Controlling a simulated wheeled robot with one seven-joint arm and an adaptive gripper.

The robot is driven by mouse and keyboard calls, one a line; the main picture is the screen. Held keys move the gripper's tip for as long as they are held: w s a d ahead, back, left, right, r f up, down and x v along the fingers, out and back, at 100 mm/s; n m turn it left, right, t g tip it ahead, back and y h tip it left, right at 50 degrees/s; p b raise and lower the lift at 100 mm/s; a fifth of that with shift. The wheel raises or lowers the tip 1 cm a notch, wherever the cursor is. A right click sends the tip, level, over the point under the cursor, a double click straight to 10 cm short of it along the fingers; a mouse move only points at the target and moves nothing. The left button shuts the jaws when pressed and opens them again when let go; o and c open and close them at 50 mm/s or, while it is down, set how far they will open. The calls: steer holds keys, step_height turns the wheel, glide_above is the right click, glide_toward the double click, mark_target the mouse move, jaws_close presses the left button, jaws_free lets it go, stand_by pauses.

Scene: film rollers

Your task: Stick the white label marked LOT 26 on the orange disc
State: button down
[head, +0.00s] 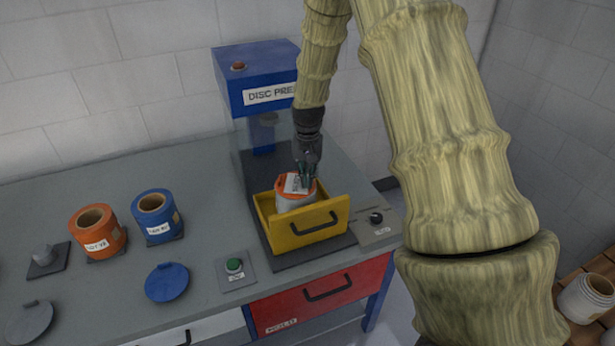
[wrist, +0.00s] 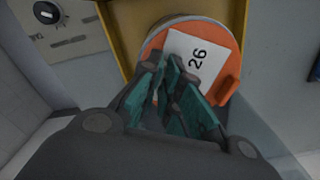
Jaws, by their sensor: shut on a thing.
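The orange disc (head: 282,187) sits on top of a pale roll (head: 294,203) inside the pulled-out yellow drawer of the press. It also shows in the wrist view (wrist: 230,88), with a small tab at its right. The white label (wrist: 203,48) lies over the disc's face. The digits 26 read sideways on it; the rest of its print is hidden by my fingers. The label shows in the head view too (head: 293,184). My gripper (head: 306,178) points down from above, shut on the label's near edge, its teal fingers (wrist: 178,75) close over the disc. Whether the label lies fully flat I cannot tell.
The yellow drawer (head: 325,219) surrounds the roll below the blue disc press (head: 255,82). A knob (head: 375,217) is to its right. An orange roll (head: 97,232), a blue roll (head: 157,216), a blue disc (head: 167,283) and a green button (head: 234,265) stand left.

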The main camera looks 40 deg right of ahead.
steer(key=shift+f, duration=0.1)
stand_by(0.3)
steer(key=c, duration=1.5)
jaws_free()
steer(key=shift+c, duration=0.2)
steer(key=o, duration=0.6)
steer(key=shift+c, duration=0.2)
steer(key=shift+r+p, duration=2.75)
steer(key=shift+r, duration=0.8)
